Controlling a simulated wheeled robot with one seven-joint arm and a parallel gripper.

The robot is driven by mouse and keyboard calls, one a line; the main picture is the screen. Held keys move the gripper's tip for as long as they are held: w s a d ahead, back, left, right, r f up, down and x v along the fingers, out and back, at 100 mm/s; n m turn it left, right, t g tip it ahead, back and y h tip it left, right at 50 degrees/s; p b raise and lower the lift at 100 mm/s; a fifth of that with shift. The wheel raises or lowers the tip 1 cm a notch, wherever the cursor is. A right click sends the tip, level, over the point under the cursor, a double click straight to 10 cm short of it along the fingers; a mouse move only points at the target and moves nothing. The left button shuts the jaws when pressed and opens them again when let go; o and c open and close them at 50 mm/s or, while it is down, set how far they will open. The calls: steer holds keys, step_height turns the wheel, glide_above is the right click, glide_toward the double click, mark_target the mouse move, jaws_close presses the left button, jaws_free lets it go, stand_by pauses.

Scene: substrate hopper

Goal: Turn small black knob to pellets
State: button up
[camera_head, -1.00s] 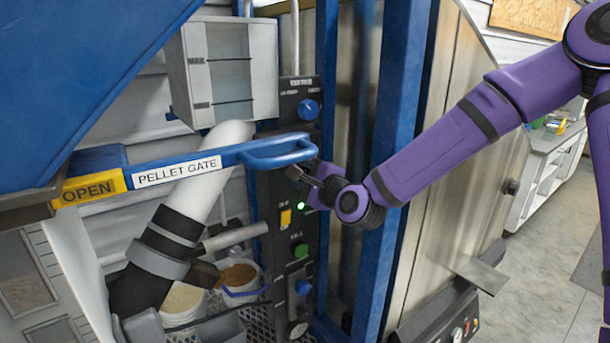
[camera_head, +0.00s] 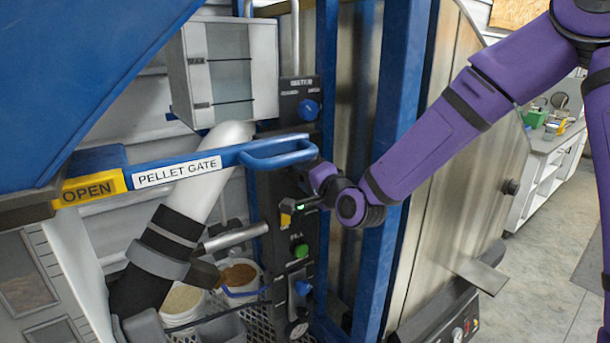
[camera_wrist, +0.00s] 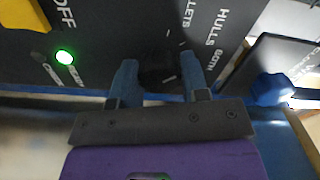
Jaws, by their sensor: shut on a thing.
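The small black knob (camera_wrist: 157,68) sits on the black control panel (camera_wrist: 110,45) in the wrist view, between my two fingertips. My gripper (camera_wrist: 158,72) is shut on it, one blue-grey finger on each side. The printed words HULLS, BOTH and a partly cut-off word ending in LLETS stand around the knob. The knob is too dark to tell where it points. In the head view my gripper (camera_head: 297,205) is against the panel (camera_head: 297,262), just above the yellow switch, and hides the knob.
A lit green lamp (camera_wrist: 64,57) and a yellow switch (camera_wrist: 28,12) are beside the knob. Blue knobs (camera_head: 308,110) and a green button (camera_head: 300,251) share the panel. The blue PELLET GATE handle (camera_head: 280,152) passes just above my gripper. A blue post (camera_head: 402,100) stands behind my forearm.

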steer(key=n, duration=0.4)
steer(key=shift+n, duration=1.8)
steer(key=o, duration=0.9)
steer(key=v, duration=1.1)
steer(key=shift+w, duration=0.1)
